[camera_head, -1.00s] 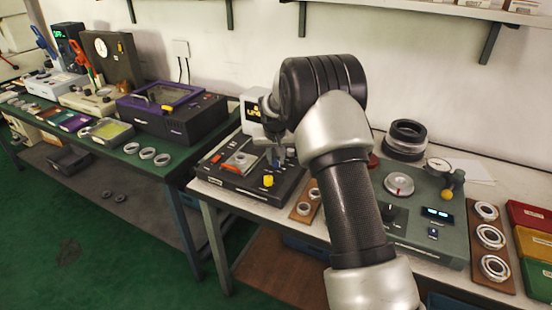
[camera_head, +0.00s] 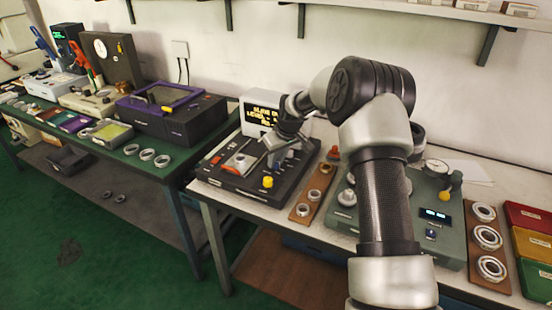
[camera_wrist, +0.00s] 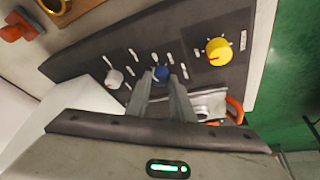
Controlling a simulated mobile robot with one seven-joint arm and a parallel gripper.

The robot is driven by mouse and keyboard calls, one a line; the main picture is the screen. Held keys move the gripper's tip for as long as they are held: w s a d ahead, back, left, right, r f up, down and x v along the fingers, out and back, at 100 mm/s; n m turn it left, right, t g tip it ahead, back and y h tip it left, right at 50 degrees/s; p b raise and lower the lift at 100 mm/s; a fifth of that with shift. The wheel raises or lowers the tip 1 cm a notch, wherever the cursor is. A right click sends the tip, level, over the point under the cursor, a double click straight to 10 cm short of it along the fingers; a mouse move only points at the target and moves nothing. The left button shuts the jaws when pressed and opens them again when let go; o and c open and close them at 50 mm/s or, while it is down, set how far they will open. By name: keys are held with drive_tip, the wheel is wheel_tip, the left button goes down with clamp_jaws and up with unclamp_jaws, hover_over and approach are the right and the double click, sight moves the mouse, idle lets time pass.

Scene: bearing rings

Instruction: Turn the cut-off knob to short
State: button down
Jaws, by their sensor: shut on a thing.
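A black panel device (camera_head: 225,179) stands on the light bench. In the head view my gripper (camera_head: 276,156) is over the back right of the panel.
A display box (camera_head: 262,112) with yellow text stands behind the panel. A brown board (camera_head: 312,195) with rings lies to its right, then a grey-green gauge device (camera_head: 452,205). In the wrist view an orange-handled part (camera_wrist: 235,108) is close to my right finger.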

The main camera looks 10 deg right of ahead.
drive_tip(key=shift+d+n+y, duration=0.2)
drive_tip(key=shift+n+y, duration=0.3)
drive_tip(key=shift+n, duration=0.8)
drive_tip(key=shift+g, duration=0.3)
drive_tip(key=c, duration=1.6)
unclamp_jaws()
drive_tip(key=shift+o, duration=0.2)
drive_tip(key=p+v, duration=0.1)
drive_tip(key=v, duration=1.6)
drive_tip(key=shift+r+p, duration=0.2)
drive_tip(key=shift+p, duration=0.2)
